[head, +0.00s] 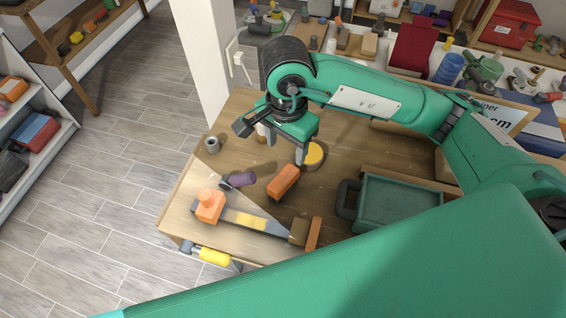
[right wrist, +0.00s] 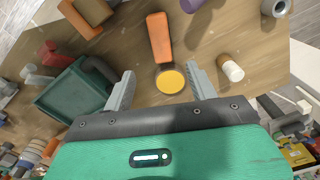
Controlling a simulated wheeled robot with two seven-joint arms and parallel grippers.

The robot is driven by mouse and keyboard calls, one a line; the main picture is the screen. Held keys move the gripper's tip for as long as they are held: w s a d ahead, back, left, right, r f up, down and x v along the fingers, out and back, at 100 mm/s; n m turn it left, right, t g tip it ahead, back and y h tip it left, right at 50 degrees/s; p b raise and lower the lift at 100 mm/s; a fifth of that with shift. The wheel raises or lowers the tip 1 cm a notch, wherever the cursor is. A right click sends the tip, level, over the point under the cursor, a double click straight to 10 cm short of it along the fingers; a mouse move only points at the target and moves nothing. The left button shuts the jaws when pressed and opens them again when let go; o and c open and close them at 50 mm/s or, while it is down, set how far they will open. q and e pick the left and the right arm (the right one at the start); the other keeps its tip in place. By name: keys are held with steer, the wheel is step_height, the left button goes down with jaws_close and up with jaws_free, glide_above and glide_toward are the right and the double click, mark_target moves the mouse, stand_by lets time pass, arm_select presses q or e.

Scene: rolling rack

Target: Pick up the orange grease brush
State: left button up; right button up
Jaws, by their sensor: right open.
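The orange grease brush (head: 284,181) appears to be the elongated orange piece lying on the wooden table; its bristles are not clear. It also shows in the right wrist view (right wrist: 159,38), beyond a round yellow-topped piece (right wrist: 170,81). My right gripper (head: 286,152) is open and empty, pointing down above the table, behind the brush in the head view. In the right wrist view its fingers (right wrist: 160,72) stand apart on either side of the yellow-topped piece, with the brush beyond the tips. My left gripper is not in view.
A purple cylinder (head: 242,179) lies left of the brush. An orange block (head: 210,204) and a brown block (head: 299,232) are nearer the front edge. A green tray (head: 398,207) is at right.

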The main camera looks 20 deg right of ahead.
mark_target(283, 178)
steer(key=f, duration=0.2)
steer(key=s+f+p, duration=0.1)
steer(key=f, duration=0.1)
steer(key=shift+a, duration=0.1)
steer(key=f, duration=0.2)
steer(key=f+p, duration=0.1)
steer(key=shift+w+f, duration=0.3)
steer(key=shift+f, duration=0.35)
steer(key=shift+f+p, duration=0.3)
steer(key=shift+p, duration=0.35)
step_height(283, 178, down, 3)
steer(key=shift+a+f+p, duration=0.1)
steer(key=shift+a+p, duration=0.05)
steer(key=shift+p, duration=0.8)
steer(key=shift+f, duration=0.55)
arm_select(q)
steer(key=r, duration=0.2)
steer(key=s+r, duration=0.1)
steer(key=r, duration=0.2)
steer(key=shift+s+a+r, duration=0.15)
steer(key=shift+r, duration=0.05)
arm_select(e)
steer(key=shift+w, duration=0.1)
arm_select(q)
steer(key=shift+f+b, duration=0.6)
arm_select(e)
steer(key=shift+f, duration=0.3)
